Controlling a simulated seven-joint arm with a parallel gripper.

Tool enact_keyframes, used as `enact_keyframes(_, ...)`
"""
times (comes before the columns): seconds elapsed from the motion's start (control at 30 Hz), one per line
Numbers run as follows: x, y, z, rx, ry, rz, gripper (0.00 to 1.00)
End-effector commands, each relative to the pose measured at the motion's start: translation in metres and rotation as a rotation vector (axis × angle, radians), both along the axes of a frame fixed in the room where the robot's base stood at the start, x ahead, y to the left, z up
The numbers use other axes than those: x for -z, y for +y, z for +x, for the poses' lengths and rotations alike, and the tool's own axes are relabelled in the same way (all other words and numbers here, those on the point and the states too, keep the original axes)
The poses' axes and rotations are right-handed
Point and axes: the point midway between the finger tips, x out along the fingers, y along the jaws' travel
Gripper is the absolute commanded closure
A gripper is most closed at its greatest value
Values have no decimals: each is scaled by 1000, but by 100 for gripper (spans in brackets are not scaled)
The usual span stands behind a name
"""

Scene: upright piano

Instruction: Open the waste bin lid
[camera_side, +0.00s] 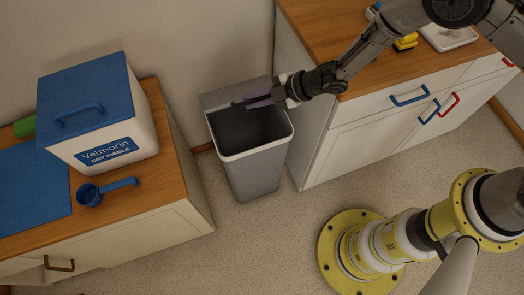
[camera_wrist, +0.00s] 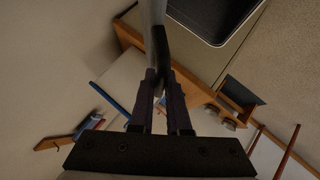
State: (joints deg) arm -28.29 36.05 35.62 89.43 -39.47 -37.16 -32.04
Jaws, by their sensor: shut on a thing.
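The waste bin (camera_side: 255,172) is a tall grey bin with a pale rim, standing on the floor between the two cabinets. Its dark inside shows from above. Its grey lid (camera_side: 222,98) is raised at the back of the opening, tilted up towards the wall. My gripper (camera_side: 248,101) reaches in from the right and is shut on the lid, its fingers in front of the panel. In the wrist view my gripper's dark fingers (camera_wrist: 162,82) close around a thin grey edge, which looks like the lid (camera_wrist: 154,18) seen edge-on. The exact contact is hidden in shadow.
A white cabinet (camera_side: 340,150) with a wooden top stands close on the bin's right. A wooden-topped cabinet (camera_side: 170,150) on the left carries a blue-lidded kibble box (camera_side: 115,110) and a blue scoop (camera_side: 90,193). The floor before the bin is clear.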

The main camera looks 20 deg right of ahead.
Motion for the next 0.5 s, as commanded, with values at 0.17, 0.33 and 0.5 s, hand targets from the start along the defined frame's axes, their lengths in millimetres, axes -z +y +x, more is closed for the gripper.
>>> enact_keyframes(0.17, -9, 0, 8, 1, 21, -1, 100)
enact_keyframes(0.33, -11, 0, 9, 2, 28, -1, 100)
enact_keyframes(0.5, -11, 0, 9, 1, 27, -1, 100)
